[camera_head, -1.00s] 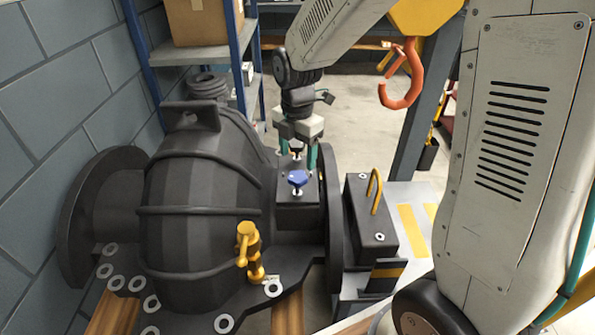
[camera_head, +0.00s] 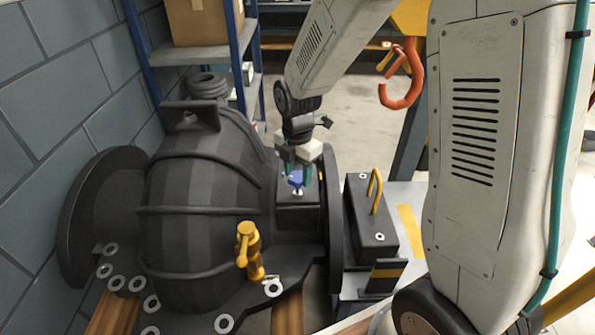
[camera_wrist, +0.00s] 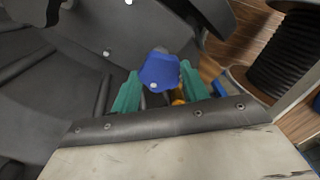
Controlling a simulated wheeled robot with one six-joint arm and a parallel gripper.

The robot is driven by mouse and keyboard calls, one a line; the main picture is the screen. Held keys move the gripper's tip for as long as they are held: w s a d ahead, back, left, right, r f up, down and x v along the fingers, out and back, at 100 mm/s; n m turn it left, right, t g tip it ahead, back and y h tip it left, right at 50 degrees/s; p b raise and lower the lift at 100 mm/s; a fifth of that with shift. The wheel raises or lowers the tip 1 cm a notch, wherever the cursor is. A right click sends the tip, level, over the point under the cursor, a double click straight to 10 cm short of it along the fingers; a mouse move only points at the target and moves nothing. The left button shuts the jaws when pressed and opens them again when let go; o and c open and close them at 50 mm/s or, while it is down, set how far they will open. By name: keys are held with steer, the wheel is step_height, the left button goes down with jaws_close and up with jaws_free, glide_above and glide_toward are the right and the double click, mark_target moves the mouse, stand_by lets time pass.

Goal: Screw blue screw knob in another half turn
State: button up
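The blue screw knob (camera_head: 296,180) stands on the dark block (camera_head: 298,198) at the right side of the grey casing (camera_head: 200,190). My gripper (camera_head: 297,172) is above and at the knob, pointing down. In the wrist view the blue knob (camera_wrist: 158,72) lies between and just past the tips of my gripper's teal fingers (camera_wrist: 159,70). The knob's shaft is mostly hidden.
A yellow valve (camera_head: 249,250) stands on the casing's front flange. A dark box with a yellow handle (camera_head: 375,190) stands right of the casing's round flange (camera_head: 333,230). An orange hook (camera_head: 402,85) hangs behind. A shelf (camera_head: 200,55) stands at the back left.

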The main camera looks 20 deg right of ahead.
steer(key=shift+m, duration=0.4)
steer(key=m, duration=0.3)
steer(key=shift+m, duration=0.4)
steer(key=m, duration=0.4)
steer(key=shift+m, duration=0.3)
steer(key=m, duration=1.4)
steer(key=shift+m, duration=0.3)
steer(key=m, duration=0.8)
steer(key=shift+m, duration=2.2)
